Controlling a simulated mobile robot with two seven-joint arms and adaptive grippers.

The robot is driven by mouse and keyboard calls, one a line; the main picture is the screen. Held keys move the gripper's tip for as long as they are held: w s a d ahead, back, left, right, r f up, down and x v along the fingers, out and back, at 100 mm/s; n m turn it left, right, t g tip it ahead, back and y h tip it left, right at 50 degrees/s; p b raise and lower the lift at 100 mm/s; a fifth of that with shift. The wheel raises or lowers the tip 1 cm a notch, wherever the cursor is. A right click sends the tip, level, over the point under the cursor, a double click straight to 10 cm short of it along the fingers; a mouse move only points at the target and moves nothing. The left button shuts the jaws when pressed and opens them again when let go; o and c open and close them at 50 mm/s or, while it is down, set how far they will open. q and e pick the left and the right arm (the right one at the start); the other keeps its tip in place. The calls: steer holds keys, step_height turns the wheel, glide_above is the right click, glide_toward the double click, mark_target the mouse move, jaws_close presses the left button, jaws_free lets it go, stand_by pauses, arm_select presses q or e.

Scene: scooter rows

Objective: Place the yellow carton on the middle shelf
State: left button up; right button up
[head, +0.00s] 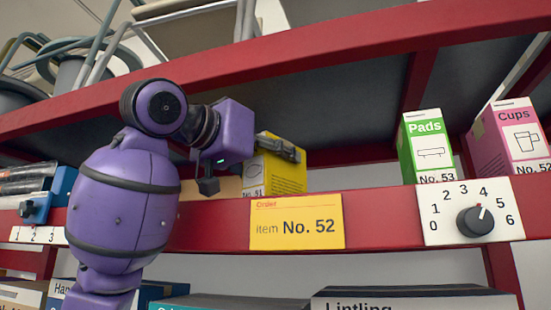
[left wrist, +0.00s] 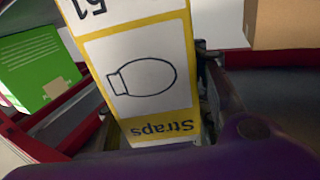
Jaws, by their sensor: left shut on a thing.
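The yellow carton (head: 287,177) is at the middle shelf (head: 376,218), behind its red front edge, left of the green carton. Its lower edge is hidden there, so I cannot tell whether it rests on the shelf. In the left wrist view the carton (left wrist: 140,78) shows a white panel with "Straps", a drawn outline and "51". My left gripper (head: 280,147) is shut on the carton near its top in the head view. In the left wrist view a finger shows beside the carton. My right gripper is out of view.
A green Pads carton (head: 424,145) and a pink Cups carton (head: 507,145) stand at right. A yellow order card (head: 296,222) reads No. 52. A dial (head: 475,220) is on the shelf edge. Room shows between the yellow and green cartons. A red upper shelf (head: 300,62) is overhead.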

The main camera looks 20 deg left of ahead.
arm_select(q)
steer(key=o, duration=1.3)
steer(key=shift+a, duration=0.1)
steer(key=shift+s+r, duration=0.1)
steer(key=shift+s, duration=0.15)
steer(key=v, duration=1.1)
steer(key=shift+s+a, duration=0.2)
